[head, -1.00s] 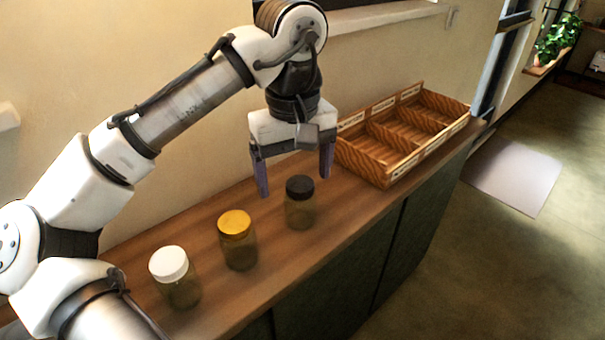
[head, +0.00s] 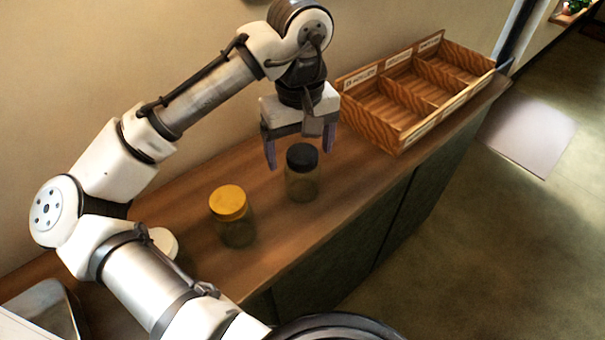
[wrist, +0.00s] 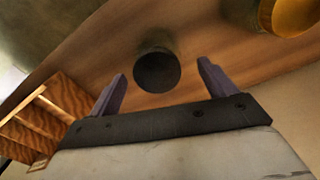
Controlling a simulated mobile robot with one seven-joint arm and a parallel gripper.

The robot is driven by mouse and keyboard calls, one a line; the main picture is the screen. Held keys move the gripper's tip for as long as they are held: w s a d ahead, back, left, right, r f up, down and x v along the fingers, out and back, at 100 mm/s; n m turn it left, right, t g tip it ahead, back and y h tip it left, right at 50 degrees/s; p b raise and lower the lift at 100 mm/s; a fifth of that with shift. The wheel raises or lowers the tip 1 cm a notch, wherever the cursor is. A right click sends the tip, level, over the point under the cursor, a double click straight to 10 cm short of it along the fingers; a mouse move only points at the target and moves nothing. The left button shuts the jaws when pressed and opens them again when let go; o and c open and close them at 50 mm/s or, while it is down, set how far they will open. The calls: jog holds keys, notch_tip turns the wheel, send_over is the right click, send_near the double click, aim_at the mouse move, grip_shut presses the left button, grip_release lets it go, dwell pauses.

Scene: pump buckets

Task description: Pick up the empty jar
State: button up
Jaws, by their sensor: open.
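Three glass jars stand on the wooden counter. The black-lidded jar (head: 302,178) is upright near the box; its dark lid also shows in the wrist view (wrist: 157,72). The yellow-lidded jar (head: 232,216) stands to its left, and in the wrist view it is at the upper right (wrist: 292,16). The white-lidded jar (head: 164,243) is mostly hidden behind my arm. The jars' glass looks dim, and I cannot tell which one is empty. My gripper (head: 299,157) is open and empty, just above the black-lidded jar, whose lid appears between its fingers in the wrist view.
A wooden box (head: 410,92) with labelled compartments sits on the counter (head: 355,190) right of the jars, near my gripper. The wall runs behind the counter. A grey metal-looking container (head: 48,308) is at the lower left. A pale mat (head: 528,133) lies on the floor.

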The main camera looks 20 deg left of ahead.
jog(key=shift+d+f+p, duration=0.15)
jog(key=shift+f+p, duration=0.35)
jog(key=shift+f, duration=2.25)
jog(key=c, duration=1.2)
jog(key=shift+o, duration=0.2)
jog(key=shift+r, duration=0.15)
